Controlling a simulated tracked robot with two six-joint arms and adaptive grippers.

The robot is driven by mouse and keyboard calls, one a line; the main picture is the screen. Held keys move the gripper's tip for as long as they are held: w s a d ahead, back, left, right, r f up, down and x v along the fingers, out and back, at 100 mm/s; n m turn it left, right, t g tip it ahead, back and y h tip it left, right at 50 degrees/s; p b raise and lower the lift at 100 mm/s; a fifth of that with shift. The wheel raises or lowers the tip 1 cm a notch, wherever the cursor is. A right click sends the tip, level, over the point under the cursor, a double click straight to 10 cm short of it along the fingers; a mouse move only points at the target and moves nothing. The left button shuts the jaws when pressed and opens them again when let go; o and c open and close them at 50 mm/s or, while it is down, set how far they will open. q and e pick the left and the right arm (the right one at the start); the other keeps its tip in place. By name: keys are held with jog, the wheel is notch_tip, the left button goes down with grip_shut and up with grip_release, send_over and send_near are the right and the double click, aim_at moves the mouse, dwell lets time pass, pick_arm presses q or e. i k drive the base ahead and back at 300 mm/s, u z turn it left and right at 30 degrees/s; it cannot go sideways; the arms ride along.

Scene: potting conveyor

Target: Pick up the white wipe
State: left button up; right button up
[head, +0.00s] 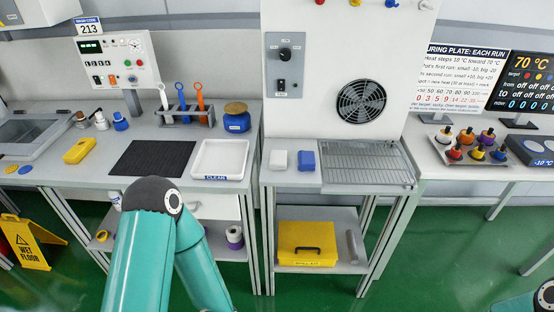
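The white wipe (278,160) is a small folded white block. It lies in the head view on the middle bench, near its left front corner. A similar blue wipe (306,160) lies just to its right, with a narrow gap between them. A small part of another teal link shows in the bottom right corner. Neither gripper shows in this view.
A wire rack (366,166) lies right of the wipes, below a round fan (363,101). A white tray (221,160) labelled "CLEAN" and a black mat (155,158) lie on the left bench. A gap separates the two benches. A yellow box (307,243) stands on the lower shelf.

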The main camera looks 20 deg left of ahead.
aim_at(278, 158)
jog(key=z, duration=0.2)
jog(key=i, duration=0.9)
jog(key=u, duration=0.25)
